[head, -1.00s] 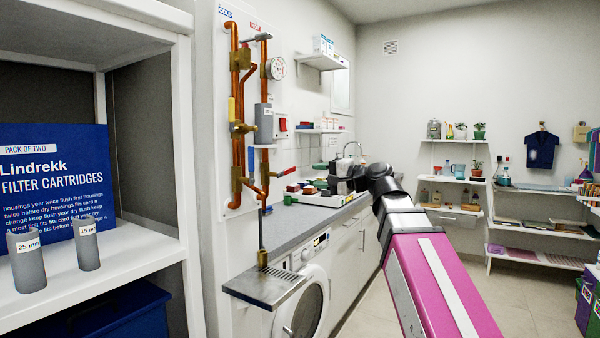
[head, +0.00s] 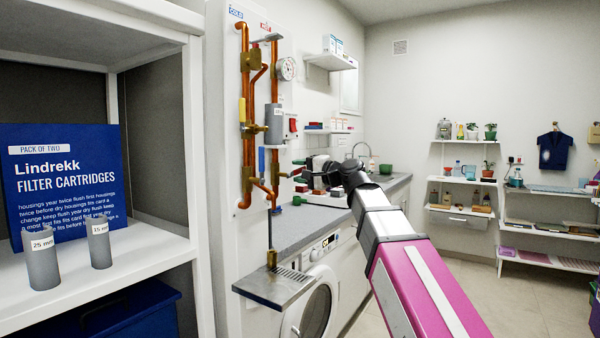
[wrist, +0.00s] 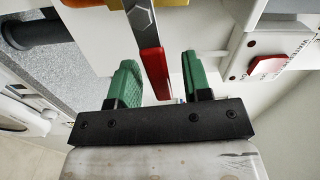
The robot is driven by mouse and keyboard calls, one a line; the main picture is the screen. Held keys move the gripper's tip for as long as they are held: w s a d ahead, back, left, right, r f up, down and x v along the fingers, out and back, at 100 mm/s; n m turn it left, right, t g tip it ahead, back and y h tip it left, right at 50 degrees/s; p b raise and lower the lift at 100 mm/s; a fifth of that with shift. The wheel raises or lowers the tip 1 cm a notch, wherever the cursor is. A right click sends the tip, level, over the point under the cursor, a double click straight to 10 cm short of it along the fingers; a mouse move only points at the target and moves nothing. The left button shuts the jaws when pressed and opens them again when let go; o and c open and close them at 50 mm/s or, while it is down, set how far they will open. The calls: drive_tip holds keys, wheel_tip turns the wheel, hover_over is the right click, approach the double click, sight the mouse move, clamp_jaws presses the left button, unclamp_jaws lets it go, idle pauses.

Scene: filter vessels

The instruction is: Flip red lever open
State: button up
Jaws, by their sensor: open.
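In the wrist view the red lever (wrist: 152,62) is a flat metal bar with a red sleeve on its end. The sleeve reaches down between the two green fingers of my gripper (wrist: 159,66). The gripper is open, with a visible gap on each side of the lever. In the head view my gripper (head: 299,172) is beside the copper pipes, at the height of the lower brass valves. There the lever is too small and too covered by the gripper to make out clearly.
A white box with a red switch (wrist: 268,65) is close on the right in the wrist view. Copper pipes (head: 247,150) run up the wall panel. A metal drip shelf (head: 272,287) juts out below. The counter (head: 312,222) and washing machine (head: 318,300) stand beneath my arm.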

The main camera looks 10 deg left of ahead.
clamp_jaws()
drive_tip(key=shift+r, duration=0.1)
drive_tip(key=n, duration=0.1)
drive_tip(key=r+n, duration=0.2)
drive_tip(key=n, duration=0.1)
drive_tip(key=shift+s+a, duration=0.2)
drive_tip(key=shift+s, duration=0.1)
drive_tip(key=shift+s+a+r+n, duration=0.1)
drive_tip(key=shift+s+r+n, duration=0.15)
drive_tip(key=shift+n, duration=0.6)
drive_tip(key=shift+s+a+r+n, duration=0.1)
drive_tip(key=shift+s+r+n, duration=0.15)
drive_tip(key=shift+n, duration=0.55)
drive_tip(key=shift+s+a+r+n, duration=0.1)
drive_tip(key=shift+s+r+n, duration=0.15)
drive_tip(key=shift+n, duration=0.6)
drive_tip(key=shift+r, duration=0.1)
unclamp_jaws()
